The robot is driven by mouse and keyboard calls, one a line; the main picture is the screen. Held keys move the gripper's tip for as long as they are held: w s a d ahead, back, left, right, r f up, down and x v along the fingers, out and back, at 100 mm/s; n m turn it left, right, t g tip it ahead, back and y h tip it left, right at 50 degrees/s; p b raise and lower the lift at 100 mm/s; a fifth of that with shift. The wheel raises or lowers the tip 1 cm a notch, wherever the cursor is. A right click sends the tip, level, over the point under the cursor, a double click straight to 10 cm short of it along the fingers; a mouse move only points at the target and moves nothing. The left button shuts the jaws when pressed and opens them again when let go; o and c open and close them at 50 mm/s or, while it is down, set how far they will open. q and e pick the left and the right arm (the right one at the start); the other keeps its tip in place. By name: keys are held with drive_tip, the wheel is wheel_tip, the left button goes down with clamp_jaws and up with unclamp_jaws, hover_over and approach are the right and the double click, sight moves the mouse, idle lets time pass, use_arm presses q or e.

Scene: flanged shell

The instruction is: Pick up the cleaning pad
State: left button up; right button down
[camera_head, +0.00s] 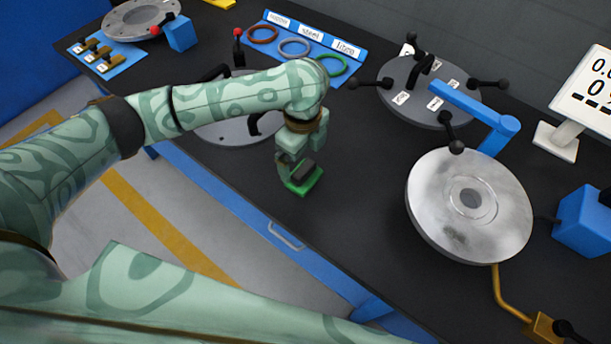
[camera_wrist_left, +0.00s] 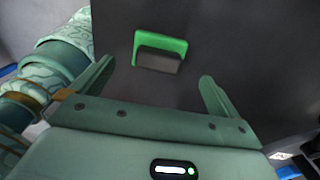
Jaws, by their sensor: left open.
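The cleaning pad (camera_head: 303,187) is a small green block with a dark grey grip on top. It lies on the black bench top, just below my left gripper (camera_head: 299,160). In the left wrist view the pad (camera_wrist_left: 146,42) lies ahead of the open left gripper (camera_wrist_left: 158,70), roughly between the line of its two fingers. The fingers are apart and nothing is between them. In the head view the gripper partly covers the pad. My right gripper is not in view.
A round metal disc (camera_head: 470,205) stands right of the pad, with a blue arm (camera_head: 480,112) behind it. A grey plate with black knobs (camera_head: 424,92) stands at the back. Coloured rings in a blue tray (camera_head: 310,47) lie behind. The bench's blue front edge (camera_head: 225,200) is near.

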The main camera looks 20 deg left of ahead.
sight(302, 167)
use_arm(q)
wheel_tip(302, 167, down, 2)
drive_tip(key=shift+s+f+b, duration=0.1)
drive_tip(key=shift+b, duration=0.3)
wheel_tip(302, 167, down, 5)
drive_tip(key=b, duration=0.3)
drive_tip(key=shift+a, duration=0.15)
drive_tip(key=shift+r, duration=0.35)
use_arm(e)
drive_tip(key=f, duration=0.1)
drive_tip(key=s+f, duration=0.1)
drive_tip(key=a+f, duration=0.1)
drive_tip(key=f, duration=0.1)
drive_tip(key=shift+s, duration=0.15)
use_arm(q)
drive_tip(key=c, duration=0.9)
drive_tip(key=shift+c, duration=0.8)
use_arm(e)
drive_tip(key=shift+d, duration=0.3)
